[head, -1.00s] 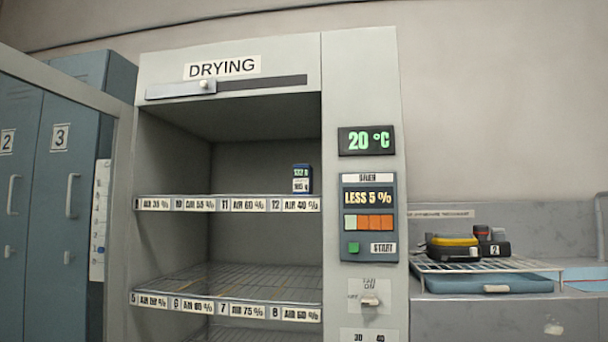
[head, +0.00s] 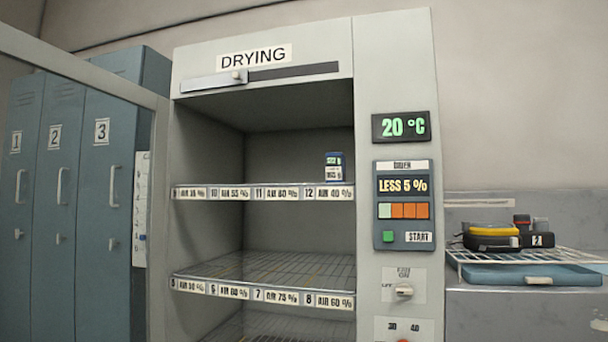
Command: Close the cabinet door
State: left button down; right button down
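The drying cabinet (head: 384,60) stands in the middle of the head view, with its front open. Its door (head: 159,230) appears to be the grey-framed, see-through panel swung out at the left, with its top rail running to the picture's left edge. Lockers show through it. The door's handle cannot be made out. Inside the cabinet are wire shelves (head: 270,268) with numbered labels, and a small blue-and-white box (head: 334,166) stands on the upper shelf. Neither of my grippers is in view.
Blue numbered lockers (head: 105,210) stand behind the door at the left. The control panel (head: 403,205) is on the cabinet's right side. At the right, a counter (head: 500,310) holds a wire rack (head: 570,258), a blue tray (head: 500,275) and a yellow-and-black device (head: 490,238).

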aim_at(17, 44)
jog(key=j+z, duration=0.1)
jog(key=j, duration=0.55)
jog(key=i+j+z, duration=0.15)
jog(key=j, duration=0.5)
jog(key=j+z, duration=0.1)
jog(key=j, duration=0.55)
jog(key=k+j+z, duration=0.15)
jog(key=j, duration=0.45)
jog(key=j+z, duration=0.1)
jog(key=j, duration=0.6)
jog(key=j+z, duration=0.15)
jog(key=j, duration=0.45)
jog(key=k+j+z, duration=0.1)
jog(key=j, duration=0.55)
jog(key=k, duration=0.1)
